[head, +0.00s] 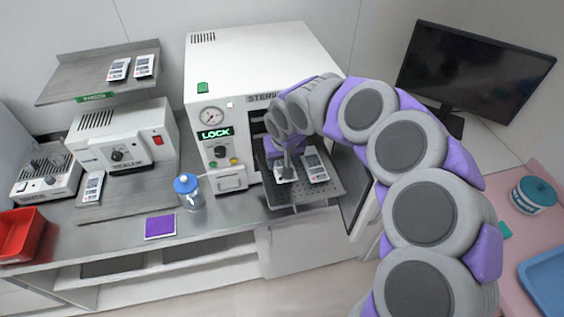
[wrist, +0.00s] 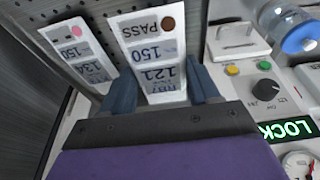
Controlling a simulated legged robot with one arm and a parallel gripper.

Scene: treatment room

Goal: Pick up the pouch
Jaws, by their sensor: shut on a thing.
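My gripper (head: 287,158) is at the perforated tray (head: 291,198) that sticks out of the open sterilizer. In the wrist view its two blue fingers (wrist: 161,88) are shut on a white pouch (wrist: 147,42) with a brown dot and the words PASS, 150 and 121. The head view shows only part of this pouch (head: 284,176) under the gripper. A second pouch (wrist: 76,45) with a pink dot lies beside it on the tray; it also shows in the head view (head: 316,167). I cannot tell whether the held pouch still touches the tray.
The white sterilizer (head: 250,60) stands behind, its panel reading LOCK. A blue-capped jar (head: 190,195) and a purple pad (head: 160,227) are left on the counter. A sealer (head: 115,140), shelf pouches (head: 118,69) and a red bin (head: 18,235) are farther left. A monitor (head: 475,68) is right.

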